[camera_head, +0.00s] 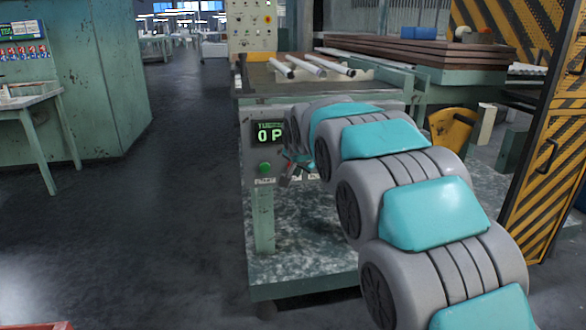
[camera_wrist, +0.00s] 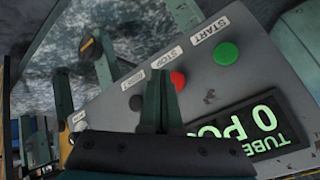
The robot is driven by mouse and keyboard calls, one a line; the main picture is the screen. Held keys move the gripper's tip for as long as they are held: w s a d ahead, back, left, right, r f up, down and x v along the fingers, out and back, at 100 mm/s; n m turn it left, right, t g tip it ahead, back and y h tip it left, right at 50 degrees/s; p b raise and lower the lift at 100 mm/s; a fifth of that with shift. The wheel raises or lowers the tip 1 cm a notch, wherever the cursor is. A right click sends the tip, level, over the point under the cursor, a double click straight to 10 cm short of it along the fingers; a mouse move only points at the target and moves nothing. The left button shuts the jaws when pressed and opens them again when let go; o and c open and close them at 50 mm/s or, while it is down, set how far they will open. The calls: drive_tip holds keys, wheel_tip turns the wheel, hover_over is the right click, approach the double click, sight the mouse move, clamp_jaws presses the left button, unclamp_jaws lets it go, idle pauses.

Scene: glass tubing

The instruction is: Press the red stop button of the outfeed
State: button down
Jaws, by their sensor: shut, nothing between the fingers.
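The red stop button (camera_wrist: 178,80) sits on the grey control panel (camera_wrist: 205,85) under a STOP label in the wrist view. My gripper (camera_wrist: 162,84) is shut and empty. Its fingertips overlap the left edge of the red button in the wrist view; I cannot tell whether they touch it. The green START button (camera_wrist: 226,53) is to the right and a dark button (camera_wrist: 125,97) to the left. In the head view, my gripper (camera_head: 290,172) is at the panel, right of the green button (camera_head: 265,168); the red button is not clearly made out there.
A display (camera_head: 270,133) with green digits is on the panel above the buttons. The outfeed table (camera_head: 262,80) above carries white tubes (camera_head: 305,66). A striped yellow-black frame (camera_head: 540,130) stands at the right. The floor (camera_head: 170,220) to the left is clear.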

drive_tip(key=s, duration=0.2)
drive_tip(key=s+d+b, duration=0.1)
drive_tip(key=shift+s, duration=0.35)
idle(0.3)
drive_tip(key=s+d+f+n+g+h, duration=0.1)
drive_tip(key=s+d+f+g, duration=0.25)
drive_tip(key=s+d, duration=0.7)
drive_tip(key=s+d+f+n+g, duration=0.1)
drive_tip(key=s+d+f+g, duration=0.1)
drive_tip(key=s, duration=1.1)
drive_tip(key=s+d+f+n+g, duration=0.2)
drive_tip(key=s+d+f, duration=0.2)
drive_tip(key=s, duration=0.9)
drive_tip(key=s+d+f+n+g, duration=0.1)
drive_tip(key=s+d+f+g, duration=0.2)
drive_tip(key=s, duration=1)
wheel_tip(320, 180, down, 2)
drive_tip(key=shift+s+d+f+h, duration=0.2)
drive_tip(key=shift+f+h, duration=0.05)
drive_tip(key=shift+h, duration=0.05)
